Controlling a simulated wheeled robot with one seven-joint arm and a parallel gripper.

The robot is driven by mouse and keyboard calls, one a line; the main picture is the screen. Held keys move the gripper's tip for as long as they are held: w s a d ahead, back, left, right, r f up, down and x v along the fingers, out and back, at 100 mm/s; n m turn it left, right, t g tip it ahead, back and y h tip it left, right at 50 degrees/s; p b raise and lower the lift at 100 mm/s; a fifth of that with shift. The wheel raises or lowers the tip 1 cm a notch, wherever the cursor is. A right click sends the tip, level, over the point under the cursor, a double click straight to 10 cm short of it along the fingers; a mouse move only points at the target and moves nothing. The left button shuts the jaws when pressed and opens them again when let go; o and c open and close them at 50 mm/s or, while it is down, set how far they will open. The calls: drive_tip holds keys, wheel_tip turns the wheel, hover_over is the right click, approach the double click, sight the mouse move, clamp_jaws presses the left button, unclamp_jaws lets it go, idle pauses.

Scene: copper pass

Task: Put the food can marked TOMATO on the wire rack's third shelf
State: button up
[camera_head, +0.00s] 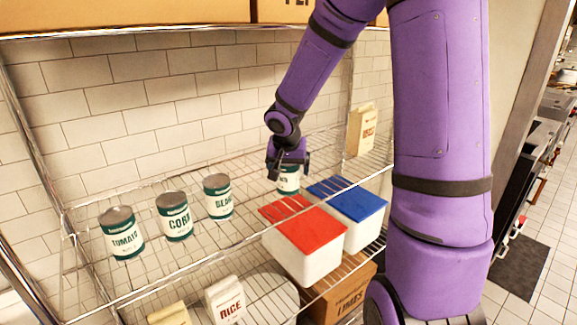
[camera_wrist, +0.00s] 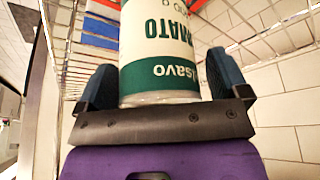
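A TOMATO can (camera_head: 289,178) with a white and green label stands upright, as far as I can see, on the wire shelf behind the lidded boxes. My gripper (camera_head: 288,160) reaches down around its top. In the wrist view the can (camera_wrist: 160,45) sits between my two fingers (camera_wrist: 163,85), its label partly showing "MATO". The fingers look spread, with a narrow gap at the right one; the left one is very close to the can. Another TOMATO can (camera_head: 122,234) stands at the left of the same wire shelf (camera_head: 160,268).
A CORN can (camera_head: 174,218) and a third can (camera_head: 218,198) stand in the row. A red-lidded box (camera_head: 305,245) and blue-lidded box (camera_head: 350,205) are close in front of my gripper. A carton (camera_head: 361,130) stands right. RICE (camera_head: 226,302) and LIMES (camera_head: 340,298) packages are below.

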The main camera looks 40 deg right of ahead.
drive_tip(key=v, duration=0.7)
drive_tip(key=shift+d, duration=0.1)
drive_tip(key=shift+s+a+r, duration=0.2)
drive_tip(key=shift+a+r, duration=0.05)
drive_tip(key=shift+r, duration=0.3)
drive_tip(key=s+a+r+n+y, duration=0.1)
drive_tip(key=s+a+r+n, duration=0.2)
drive_tip(key=s, duration=0.5)
drive_tip(key=s+a+r+n+t+y, duration=0.1)
drive_tip(key=s+a+r, duration=0.3)
drive_tip(key=s, duration=0.4)
drive_tip(key=s+a+r+n+y, duration=0.1)
drive_tip(key=s+a+r+n, duration=0.2)
drive_tip(key=s, duration=0.5)
drive_tip(key=shift+s+a+r+n+t, duration=0.2)
drive_tip(key=shift+s+a+n+t, duration=0.15)
drive_tip(key=shift+n, duration=0.45)
drive_tip(key=shift+w, duration=0.1)
drive_tip(key=shift+c, duration=0.4)
